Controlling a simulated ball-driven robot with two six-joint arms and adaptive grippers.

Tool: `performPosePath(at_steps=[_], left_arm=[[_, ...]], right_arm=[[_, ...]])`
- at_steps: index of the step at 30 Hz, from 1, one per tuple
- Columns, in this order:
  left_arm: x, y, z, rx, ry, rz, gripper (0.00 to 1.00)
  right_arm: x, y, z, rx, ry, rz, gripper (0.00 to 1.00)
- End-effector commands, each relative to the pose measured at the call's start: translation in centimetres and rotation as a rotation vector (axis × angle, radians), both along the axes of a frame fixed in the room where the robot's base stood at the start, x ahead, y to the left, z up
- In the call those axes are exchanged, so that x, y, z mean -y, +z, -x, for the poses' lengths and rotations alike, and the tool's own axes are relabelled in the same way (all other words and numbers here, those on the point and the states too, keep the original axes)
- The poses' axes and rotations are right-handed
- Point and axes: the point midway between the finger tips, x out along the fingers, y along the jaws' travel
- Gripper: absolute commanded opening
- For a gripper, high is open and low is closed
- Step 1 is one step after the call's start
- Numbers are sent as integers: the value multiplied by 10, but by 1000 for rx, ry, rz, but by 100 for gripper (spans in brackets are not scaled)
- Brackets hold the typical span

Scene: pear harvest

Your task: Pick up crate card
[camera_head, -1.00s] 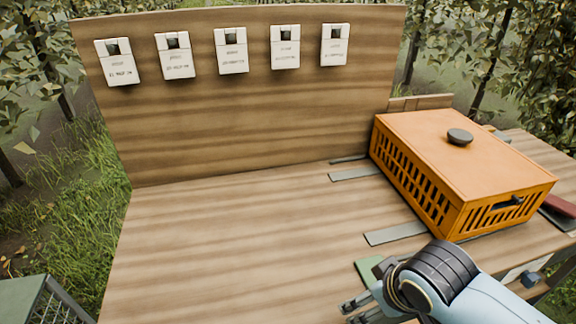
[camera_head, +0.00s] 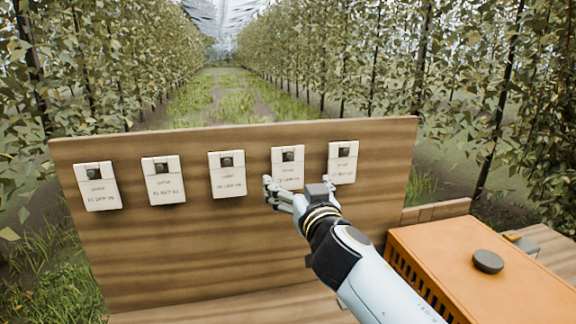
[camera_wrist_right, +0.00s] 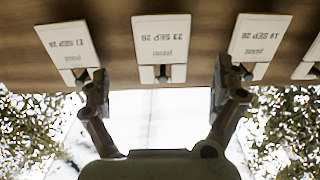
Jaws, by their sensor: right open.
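Several white crate cards hang in a row on an upright wooden board (camera_head: 230,255) in the head view. The second card from the right (camera_head: 288,156) is just above my right gripper (camera_head: 284,192), which partly covers its lower edge. In the right wrist view, upside down, a card reading about "23 SEP 26" (camera_wrist_right: 160,38) lies between the two spread fingers of my right gripper (camera_wrist_right: 160,88). The fingers are open and hold nothing; whether they touch the board is unclear. Neighbouring cards (camera_wrist_right: 67,45) (camera_wrist_right: 258,38) sit outside each finger. My left gripper is not in view.
An orange slatted crate (camera_head: 450,265) with a dark round knob (camera_head: 488,261) on its top stands right of the board, beside my right arm. A strip of wooden table (camera_head: 230,308) shows below the board. Tree rows and a grassy lane lie behind.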

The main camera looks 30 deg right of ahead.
Motion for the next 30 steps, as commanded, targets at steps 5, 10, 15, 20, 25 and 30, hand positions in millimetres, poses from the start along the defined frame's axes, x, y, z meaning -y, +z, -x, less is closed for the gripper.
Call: performPosePath(at_steps=[5, 10, 15, 20, 25, 30], left_arm=[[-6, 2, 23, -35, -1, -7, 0], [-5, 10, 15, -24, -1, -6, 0], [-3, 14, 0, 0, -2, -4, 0], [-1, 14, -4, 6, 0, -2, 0], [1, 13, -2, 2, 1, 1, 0], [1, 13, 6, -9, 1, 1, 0]], right_arm=[[5, 0, -18, -1, -1, 2, 96], [8, 4, -39, -1, -1, 2, 96], [13, 3, -63, -2, -2, 3, 96], [15, 2, -70, -2, -2, 1, 96], [15, 1, -70, -2, -2, 0, 95], [15, 1, -70, -2, -2, 0, 73]])
